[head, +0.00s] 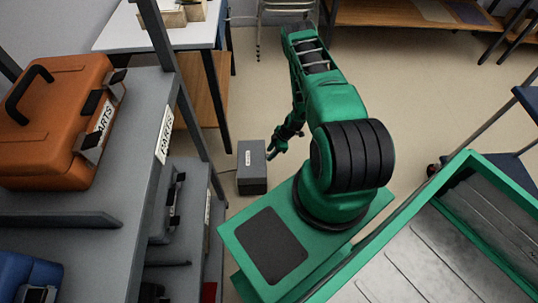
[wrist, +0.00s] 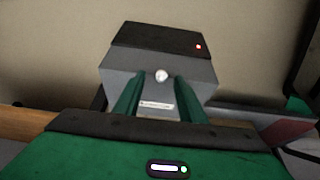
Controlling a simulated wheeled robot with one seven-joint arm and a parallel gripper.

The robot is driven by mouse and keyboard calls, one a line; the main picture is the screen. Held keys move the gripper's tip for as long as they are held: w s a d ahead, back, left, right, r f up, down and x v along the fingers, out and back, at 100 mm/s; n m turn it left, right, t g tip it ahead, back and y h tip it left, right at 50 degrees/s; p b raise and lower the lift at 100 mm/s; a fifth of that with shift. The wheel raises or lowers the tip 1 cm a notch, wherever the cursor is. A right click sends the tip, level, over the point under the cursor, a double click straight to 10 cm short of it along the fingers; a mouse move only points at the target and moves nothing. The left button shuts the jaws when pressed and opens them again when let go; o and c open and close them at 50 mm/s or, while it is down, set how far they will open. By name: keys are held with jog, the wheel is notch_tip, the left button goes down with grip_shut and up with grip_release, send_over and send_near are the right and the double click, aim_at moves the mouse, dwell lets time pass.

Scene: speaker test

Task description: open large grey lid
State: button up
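A grey box (head: 252,180) stands on the floor left of my arm in the head view. Its lighter upper face, which looks like the lid (head: 252,153), bears a small white label. In the wrist view the lighter grey face (wrist: 203,75) has a round white knob (wrist: 161,75) and a label, and the adjoining dark face (wrist: 155,38) has a red light. My gripper (head: 274,150) is beside the box at its upper right in the head view. In the wrist view my gripper's green fingers (wrist: 157,84) are apart, with the knob showing between their tips; contact cannot be told.
A grey shelf (head: 130,230) stands at left with an orange case (head: 60,115) on it and grey cases below. A white table (head: 165,37) stands behind. A green-rimmed tray (head: 430,187) is at lower right. Beige floor (head: 400,85) is clear behind my arm.

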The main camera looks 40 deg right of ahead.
jog(key=shift+w+a+f, duration=0.15)
jog(key=shift+a+f, duration=0.05)
jog(key=shift+f, duration=0.45)
grip_shut()
jog(key=shift+a, duration=0.15)
jog(key=shift+w+r, duration=0.1)
jog(key=shift+r, duration=0.05)
